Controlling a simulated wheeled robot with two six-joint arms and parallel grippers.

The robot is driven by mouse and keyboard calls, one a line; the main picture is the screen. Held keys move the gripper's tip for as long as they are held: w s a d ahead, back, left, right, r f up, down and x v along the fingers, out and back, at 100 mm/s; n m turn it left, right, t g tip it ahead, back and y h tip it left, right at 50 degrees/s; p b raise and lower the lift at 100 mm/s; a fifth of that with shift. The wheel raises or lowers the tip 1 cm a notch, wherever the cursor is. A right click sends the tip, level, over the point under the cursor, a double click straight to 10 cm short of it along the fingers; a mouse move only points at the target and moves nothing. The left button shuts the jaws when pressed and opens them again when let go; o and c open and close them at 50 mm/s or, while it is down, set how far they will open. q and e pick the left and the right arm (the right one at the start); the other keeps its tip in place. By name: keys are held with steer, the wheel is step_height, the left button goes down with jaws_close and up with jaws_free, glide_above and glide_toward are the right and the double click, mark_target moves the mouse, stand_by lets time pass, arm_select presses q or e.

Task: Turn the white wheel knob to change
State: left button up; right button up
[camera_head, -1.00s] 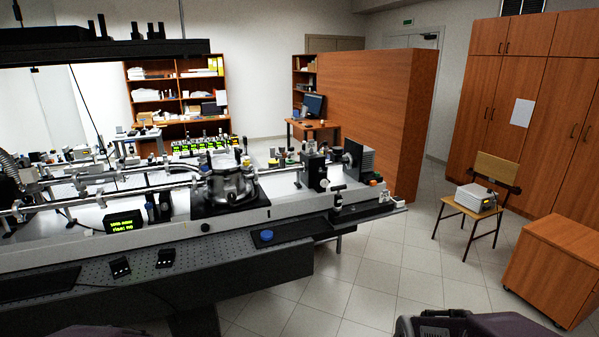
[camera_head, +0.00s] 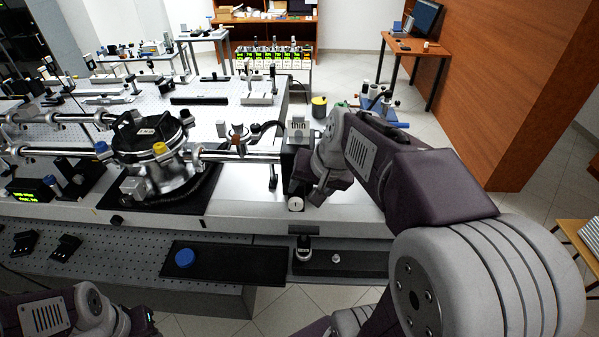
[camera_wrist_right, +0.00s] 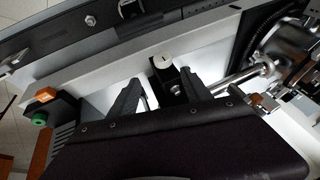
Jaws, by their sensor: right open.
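The white wheel knob (camera_head: 296,204) is a small round white disc with a dark mark, on the front of a black mount at the edge of the optics bench. It also shows in the right wrist view (camera_wrist_right: 163,61), just beyond the fingers. My right gripper (camera_head: 322,186) is beside the knob, to its right and slightly above in the head view. In the right wrist view its fingers (camera_wrist_right: 162,88) are spread apart and empty, with the knob roughly between their directions and no visible contact. My left arm shows at the lower left, but its fingers are not seen.
A round metal chamber (camera_head: 150,148) and a horizontal tube stand left of the knob. Below is a dark ledge with a blue knob (camera_head: 184,258) and a small silver-topped part (camera_head: 303,247). An orange and a green button (camera_wrist_right: 39,119) show in the wrist view.

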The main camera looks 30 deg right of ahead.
mark_target(297, 201)
steer(key=x, duration=0.8)
steer(key=shift+a+b, duration=0.25)
steer(key=shift+b, duration=0.15)
steer(key=shift+w+a+f, duration=0.2)
steer(key=shift+w+f, duration=0.1)
steer(key=shift+f, duration=0.1)
steer(key=shift+s+a, duration=0.1)
steer(key=shift+a, duration=0.05)
jaws_close()
